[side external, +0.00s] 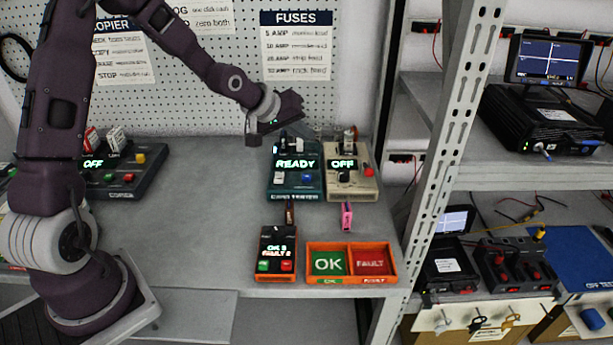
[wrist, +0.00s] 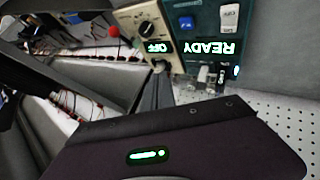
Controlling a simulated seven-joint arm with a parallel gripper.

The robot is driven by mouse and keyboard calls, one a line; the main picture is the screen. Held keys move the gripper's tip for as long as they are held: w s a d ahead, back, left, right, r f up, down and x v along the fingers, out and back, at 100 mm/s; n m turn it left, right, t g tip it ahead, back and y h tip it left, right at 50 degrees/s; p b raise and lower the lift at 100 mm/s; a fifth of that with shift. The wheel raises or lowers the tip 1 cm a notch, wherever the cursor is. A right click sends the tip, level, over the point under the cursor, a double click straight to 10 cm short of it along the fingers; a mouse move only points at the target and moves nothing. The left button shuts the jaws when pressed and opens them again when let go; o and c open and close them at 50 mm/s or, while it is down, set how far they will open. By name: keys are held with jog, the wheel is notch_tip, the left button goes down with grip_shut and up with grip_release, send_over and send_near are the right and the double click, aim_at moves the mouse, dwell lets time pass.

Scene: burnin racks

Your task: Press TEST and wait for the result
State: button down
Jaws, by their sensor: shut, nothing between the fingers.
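The teal tester (side external: 294,191) stands on the bench with its display reading READY. It also shows upside down in the wrist view (wrist: 205,70). It carries a blue button (side external: 306,177), seen too in the wrist view (wrist: 186,22), and a white switch (wrist: 229,18). The button lettering is too small to read, so I cannot tell which control is TEST. My gripper (wrist: 161,78) is shut and empty, its fingers above the rear of the tester and the beige unit, apart from the buttons. In the side view my gripper (side external: 312,131) is partly hard to make out.
The beige unit (side external: 350,188), showing OFF, stands right of the tester. In front are a counter box (side external: 276,250) reading OK 3, FAULT 2, and an orange tray (side external: 348,280) with OK and FAULT compartments. A shelf upright (side external: 455,150) rises at right.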

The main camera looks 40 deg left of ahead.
aim_at(304, 178)
jog(key=shift+f, duration=4.4)
jog(key=shift+f, duration=0.4)
jog(key=shift+f, duration=0.5)
jog(key=shift+r, duration=0.9)
